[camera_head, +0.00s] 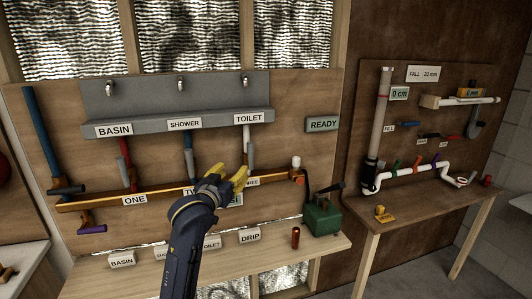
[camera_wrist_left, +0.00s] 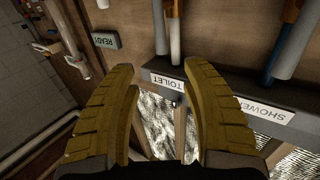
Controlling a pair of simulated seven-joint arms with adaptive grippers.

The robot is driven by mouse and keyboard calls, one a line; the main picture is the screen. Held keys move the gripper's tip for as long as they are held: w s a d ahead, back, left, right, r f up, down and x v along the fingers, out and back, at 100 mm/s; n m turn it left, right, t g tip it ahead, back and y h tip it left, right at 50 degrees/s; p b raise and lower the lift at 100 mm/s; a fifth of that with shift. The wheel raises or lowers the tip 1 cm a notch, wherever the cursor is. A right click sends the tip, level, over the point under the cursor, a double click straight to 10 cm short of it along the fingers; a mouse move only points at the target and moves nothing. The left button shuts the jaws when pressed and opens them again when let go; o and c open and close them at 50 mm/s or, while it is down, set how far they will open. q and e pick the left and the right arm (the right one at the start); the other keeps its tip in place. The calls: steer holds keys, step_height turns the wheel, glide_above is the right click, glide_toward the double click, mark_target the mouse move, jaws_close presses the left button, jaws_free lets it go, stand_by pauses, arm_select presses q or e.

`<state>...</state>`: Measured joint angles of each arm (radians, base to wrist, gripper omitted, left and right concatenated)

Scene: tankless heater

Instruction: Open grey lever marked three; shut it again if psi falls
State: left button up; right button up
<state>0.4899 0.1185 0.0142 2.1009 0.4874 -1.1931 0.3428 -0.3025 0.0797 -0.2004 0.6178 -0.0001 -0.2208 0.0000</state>
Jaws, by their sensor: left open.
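My left gripper (camera_head: 240,172) is open, its yellow fingers in front of the pipe board at the third branch. A grey-white pipe (camera_head: 249,146) drops below the TOILET sign (camera_head: 248,118) there. The number sign (camera_head: 251,182) under it is partly covered by the gripper; only its last letters show. The grey lever itself is hard to make out in the head view. In the left wrist view, the open fingers (camera_wrist_left: 162,110) frame the TOILET sign (camera_wrist_left: 167,80), with nothing between them. Two pale upright parts (camera_wrist_left: 175,42) stand beyond; I cannot tell which is the lever. No psi figure is readable.
A teal-edged READY sign (camera_head: 323,124) is right of the pipes. A green pump box (camera_head: 322,217) and a small red cylinder (camera_head: 295,238) stand on the bench ledge. A purple handle (camera_head: 91,229) sticks out low left. A second table (camera_head: 420,215) with white drain pipes is at right.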

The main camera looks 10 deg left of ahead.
mark_target(249, 153)
arm_select(q)
steer(key=w, duration=1.1)
steer(key=w+d, duration=0.1)
steer(key=w, duration=0.5)
jaws_close()
